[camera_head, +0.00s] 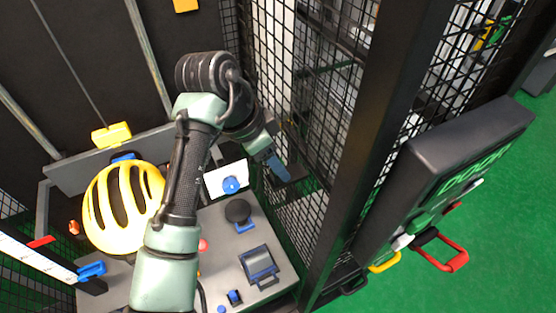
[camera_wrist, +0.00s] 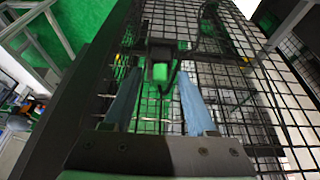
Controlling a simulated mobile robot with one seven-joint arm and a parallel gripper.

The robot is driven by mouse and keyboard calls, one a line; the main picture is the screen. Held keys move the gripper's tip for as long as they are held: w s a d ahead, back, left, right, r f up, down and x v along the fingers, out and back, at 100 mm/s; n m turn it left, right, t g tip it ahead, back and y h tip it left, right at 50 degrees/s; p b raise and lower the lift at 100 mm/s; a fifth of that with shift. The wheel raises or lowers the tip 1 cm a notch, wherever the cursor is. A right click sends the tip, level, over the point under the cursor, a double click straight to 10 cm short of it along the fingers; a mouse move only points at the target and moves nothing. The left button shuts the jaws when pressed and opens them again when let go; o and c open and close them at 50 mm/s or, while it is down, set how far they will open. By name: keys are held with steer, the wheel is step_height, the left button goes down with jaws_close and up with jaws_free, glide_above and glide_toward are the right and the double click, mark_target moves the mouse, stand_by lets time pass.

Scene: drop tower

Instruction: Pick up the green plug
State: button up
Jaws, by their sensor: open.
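A small green block that looks like the green plug (camera_wrist: 160,72) shows in the wrist view, on a dark fitting in front of the black mesh. It appears between and beyond my fingertips, with no visible contact. My gripper (camera_head: 278,168) is open, with blue fingers pointing toward the mesh wall in the head view. Its two fingers (camera_wrist: 158,82) stand well apart in the wrist view, with nothing clearly held. I cannot make out the green plug in the head view.
A grey bench (camera_head: 218,250) holds a yellow helmet (camera_head: 91,215), a black knob (camera_head: 238,211) and a dark box (camera_head: 259,265). A black mesh fence (camera_head: 310,130) and thick post (camera_head: 375,140) stand close right of my gripper. A dark panel (camera_head: 465,140) with hanging carabiners is farther right.

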steer(key=shift+f, duration=0.1)
jaws_close()
stand_by(0.3)
